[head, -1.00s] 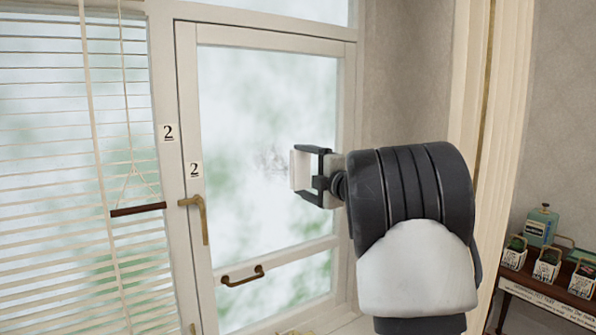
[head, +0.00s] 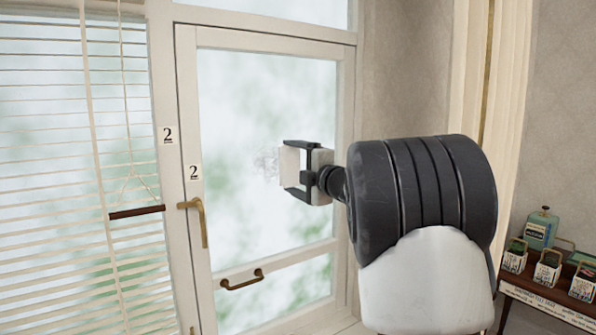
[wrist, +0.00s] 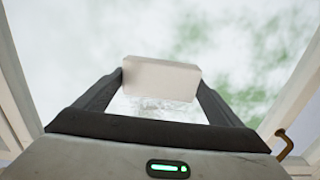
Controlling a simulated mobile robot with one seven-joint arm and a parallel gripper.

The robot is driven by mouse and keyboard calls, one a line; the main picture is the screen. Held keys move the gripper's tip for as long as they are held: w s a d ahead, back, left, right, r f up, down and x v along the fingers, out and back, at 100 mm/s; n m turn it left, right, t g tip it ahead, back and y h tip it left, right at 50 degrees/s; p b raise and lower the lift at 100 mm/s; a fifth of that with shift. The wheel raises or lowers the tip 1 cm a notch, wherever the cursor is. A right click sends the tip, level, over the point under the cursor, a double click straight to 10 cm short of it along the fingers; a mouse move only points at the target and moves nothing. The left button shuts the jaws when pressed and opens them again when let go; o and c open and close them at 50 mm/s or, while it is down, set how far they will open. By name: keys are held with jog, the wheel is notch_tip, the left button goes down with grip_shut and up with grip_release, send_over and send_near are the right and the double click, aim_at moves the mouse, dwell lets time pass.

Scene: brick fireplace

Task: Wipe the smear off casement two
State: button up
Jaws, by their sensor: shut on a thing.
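Casement two (head: 345,110) is a white-framed glass window with a "2" label (head: 194,172) on its left stile. A faint grey smear (head: 265,163) marks the middle of its pane; a greyish patch also shows beyond the block in the wrist view (wrist: 150,106). My gripper (head: 288,168) is shut on a white block-like pad (head: 290,165), which also shows between the fingers in the wrist view (wrist: 160,78). The pad is just right of the smear and may cover part of it. I cannot tell whether it touches the glass.
A brass handle (head: 205,222) is on the casement's left stile, and a brass pull (head: 243,281) is on its lower rail. Blinds (head: 60,180) with a wooden bar (head: 137,212) hang at left. A curtain (head: 510,80) and a shelf (head: 550,300) with small baskets and a green tin (head: 541,228) are at right.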

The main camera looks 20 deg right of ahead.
aim_at(249, 160)
jog(key=shift+s+a+b, duration=0.5)
jog(key=shift+a+b, duration=0.35)
jog(key=shift+a, duration=0.8)
jog(key=shift+s+a+b, duration=0.55)
jog(key=shift+a+b, duration=0.35)
jog(key=shift+a, duration=0.75)
jog(key=shift+s+a+b, duration=0.5)
jog(key=shift+a+b, duration=0.35)
jog(key=shift+a, duration=0.8)
jog(key=shift+r+p, duration=1.1)
jog(key=shift+r, duration=0.2)
jog(key=shift+w+d+p, duration=0.7)
jog(key=shift+d+p, duration=0.25)
jog(key=shift+d, duration=1.25)
jog(key=shift+w+d+p, duration=0.7)
jog(key=shift+d+p, duration=0.25)
jog(key=shift+d, duration=1.2)
jog(key=shift+w+d+p, duration=0.7)
jog(key=shift+d+p, duration=0.25)
jog(key=shift+d, duration=1.25)
jog(key=shift+f, duration=0.1)
jog(key=shift+s+f, duration=0.1)
jog(key=shift+s, duration=0.05)
jog(key=shift+b+v, duration=1.05)
jog(key=shift+v, duration=1.75)
jog(key=shift+s, duration=0.1)
jog(key=shift+b+v, duration=0.45)
jog(key=shift+v, duration=0.95)
